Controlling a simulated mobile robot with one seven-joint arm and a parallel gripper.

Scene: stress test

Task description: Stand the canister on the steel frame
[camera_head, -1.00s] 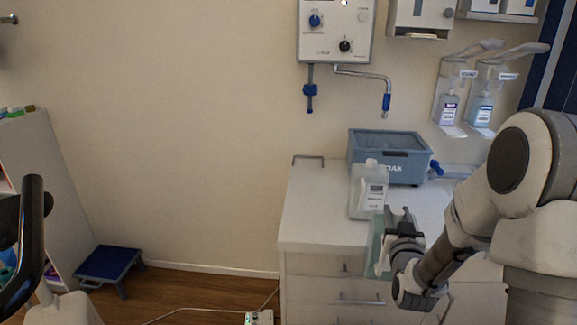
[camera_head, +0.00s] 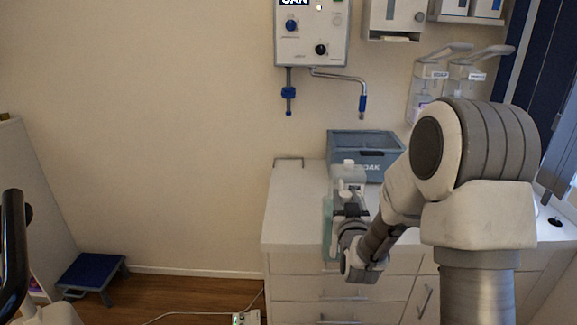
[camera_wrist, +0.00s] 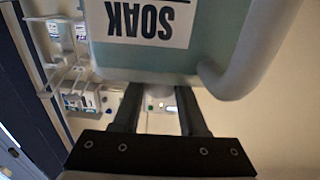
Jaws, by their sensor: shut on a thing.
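My gripper (camera_head: 350,208) is shut on a pale green canister (camera_head: 328,228), in front of the white counter's front left part. In the wrist view the canister (camera_wrist: 218,35) fills the top, with an upside-down "SOAK" label and a pale handle on the right. The fingers of my gripper (camera_wrist: 158,95) reach to its near edge; their exact contact is hidden. A thin grey wire frame (camera_head: 288,158), which looks like the steel frame, stands at the counter's back left corner by the wall. It looks empty and apart from the canister.
A whitish bottle (camera_head: 348,170) stands on the counter (camera_head: 290,215), partly hidden behind my gripper. A blue-grey "SOAK" bin (camera_head: 350,152) stands behind it. A wall unit (camera_head: 312,35) with a pipe hangs above. A blue step stool (camera_head: 90,270) is on the floor, left.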

